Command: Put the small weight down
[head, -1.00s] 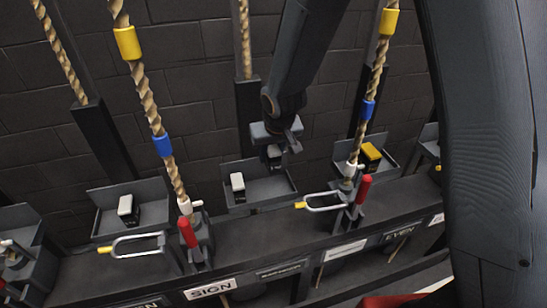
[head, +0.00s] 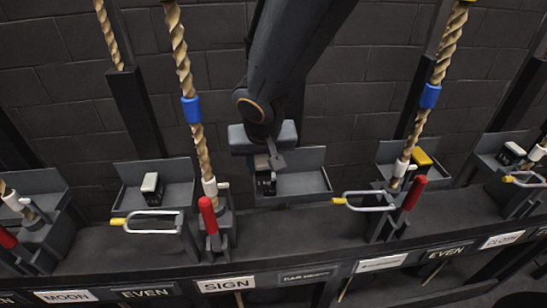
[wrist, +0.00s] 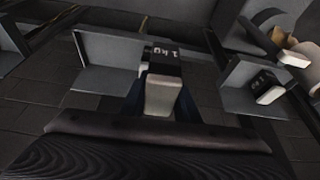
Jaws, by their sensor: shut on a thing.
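In the head view my gripper (head: 268,162) points down over the left part of a grey open tray (head: 308,182). It is shut on the small weight (head: 266,186), a dark block with a pale top. In the wrist view the weight (wrist: 163,94) sits between the dark fingers, its pale face towards me and a black "1 kg" face beyond. The tray's grey wall (wrist: 105,48) is to its left there. A small white patch shows beside the weight; I cannot tell what it belongs to. Whether the weight touches the tray is hidden.
The left tray holds a white-topped weight (head: 150,182); the right one holds a yellow weight (head: 421,158). Twisted ropes (head: 180,50) with blue sleeves (head: 190,110) and red-handled clamps (head: 208,214) stand either side of my gripper. The middle tray's right half is clear.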

